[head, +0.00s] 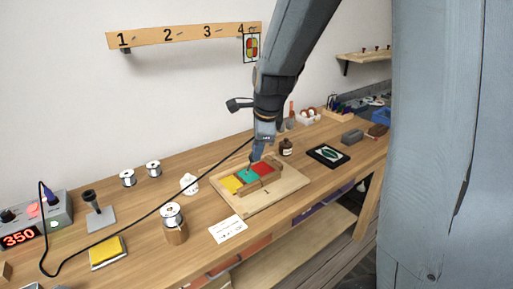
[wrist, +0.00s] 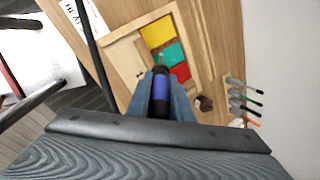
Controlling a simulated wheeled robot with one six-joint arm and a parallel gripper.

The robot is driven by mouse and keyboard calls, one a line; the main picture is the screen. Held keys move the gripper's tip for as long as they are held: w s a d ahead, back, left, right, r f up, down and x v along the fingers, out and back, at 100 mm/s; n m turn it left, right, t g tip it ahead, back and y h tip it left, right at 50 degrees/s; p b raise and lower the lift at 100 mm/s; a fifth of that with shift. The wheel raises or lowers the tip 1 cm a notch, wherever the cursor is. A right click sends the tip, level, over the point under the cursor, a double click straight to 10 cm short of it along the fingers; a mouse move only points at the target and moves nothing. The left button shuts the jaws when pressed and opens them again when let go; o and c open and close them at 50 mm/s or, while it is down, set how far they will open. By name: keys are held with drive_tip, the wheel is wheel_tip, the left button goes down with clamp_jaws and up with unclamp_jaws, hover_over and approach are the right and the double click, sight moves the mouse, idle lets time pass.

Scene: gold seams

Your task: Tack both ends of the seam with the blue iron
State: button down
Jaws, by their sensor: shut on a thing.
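My gripper (head: 263,140) is shut on the blue iron, whose dark body with a blue band (wrist: 160,90) shows between the fingers in the wrist view. In the head view the iron (head: 256,154) points down at the glass pieces, its tip close to the teal one; I cannot tell whether it touches. The yellow piece (head: 231,184), teal piece (head: 249,175) and red piece (head: 263,168) lie side by side in a wooden frame on a board (head: 285,192). They also show in the wrist view as yellow (wrist: 157,33), teal (wrist: 169,54) and red (wrist: 180,72). Seam details are too small to tell.
A black cable (head: 150,210) runs from the station reading 350 (head: 30,225) to the iron. An empty iron stand (head: 97,212) is at left.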

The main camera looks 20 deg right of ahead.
drive_tip(key=shift+f, duration=0.1)
idle(0.6)
drive_tip(key=w+f+g+p, duration=0.1)
drive_tip(key=p, duration=0.2)
drive_tip(key=shift+w+a, duration=0.2)
drive_tip(key=shift+w+a+f+g+h, duration=0.25)
drive_tip(key=shift+w+f+g+h, duration=0.05)
drive_tip(key=shift+w+f+g, duration=0.35)
drive_tip(key=shift+p, duration=0.3)
drive_tip(key=shift+f+b, duration=0.4)
drive_tip(key=shift+f, duration=0.25)
idle(1.0)
drive_tip(key=shift+r, duration=0.1)
idle(1.0)
drive_tip(key=shift+w+p+v, duration=0.2)
drive_tip(key=shift+p+v, duration=0.5)
drive_tip(key=shift+v, duration=0.25)
drive_tip(key=shift+w+p+v, duration=0.2)
drive_tip(key=shift+p+v, duration=0.5)
drive_tip(key=shift+v, duration=0.3)
drive_tip(key=shift+w+p+v, duration=0.2)
drive_tip(key=shift+p+v, duration=0.5)
drive_tip(key=shift+v, duration=0.25)
drive_tip(key=shift+d, duration=0.1)
